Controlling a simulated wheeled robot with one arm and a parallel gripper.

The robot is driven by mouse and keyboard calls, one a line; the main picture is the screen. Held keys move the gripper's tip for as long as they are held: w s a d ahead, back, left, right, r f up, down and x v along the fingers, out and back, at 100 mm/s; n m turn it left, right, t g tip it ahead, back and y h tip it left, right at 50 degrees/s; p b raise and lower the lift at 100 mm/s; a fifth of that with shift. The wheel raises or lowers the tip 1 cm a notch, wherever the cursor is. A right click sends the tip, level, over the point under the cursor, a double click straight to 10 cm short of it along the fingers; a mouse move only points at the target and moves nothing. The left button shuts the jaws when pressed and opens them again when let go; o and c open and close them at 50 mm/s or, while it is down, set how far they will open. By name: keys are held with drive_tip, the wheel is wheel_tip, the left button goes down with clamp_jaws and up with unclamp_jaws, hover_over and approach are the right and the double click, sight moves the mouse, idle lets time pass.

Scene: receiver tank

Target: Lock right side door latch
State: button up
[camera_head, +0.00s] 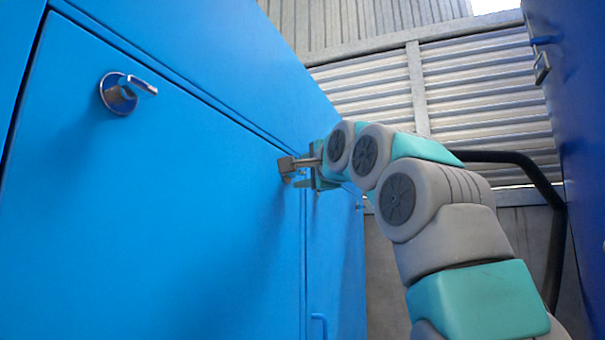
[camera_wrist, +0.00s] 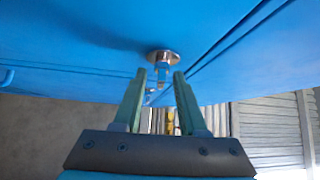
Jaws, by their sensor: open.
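The right side door latch shows in the head view as a metal piece (camera_head: 286,166) near the right edge of the blue door (camera_head: 170,190). In the wrist view the latch (camera_wrist: 163,57) has a round metal base and a short handle pointing toward me. My gripper (camera_head: 303,171) is at this latch, its fingers partly hidden by the arm's wrist. In the wrist view my gripper (camera_wrist: 160,76) is open, with one finger on each side of the handle's end. I cannot tell whether either finger touches it. A second latch (camera_head: 120,93), round-based with a metal handle, is at the door's upper left.
Another blue panel (camera_head: 335,250) with a small blue handle (camera_head: 319,325) lies right of the door seam. A dark blue surface (camera_head: 575,130) with a metal latch (camera_head: 541,68) stands at far right. A corrugated metal wall (camera_head: 480,90) closes the back.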

drive_tip(key=shift+d, duration=0.1)
drive_tip(key=b+v, duration=0.2)
drive_tip(key=v, duration=0.5)
drive_tip(key=shift+s+b, duration=0.35)
drive_tip(key=shift+b, duration=0.05)
drive_tip(key=shift+d, duration=0.1)
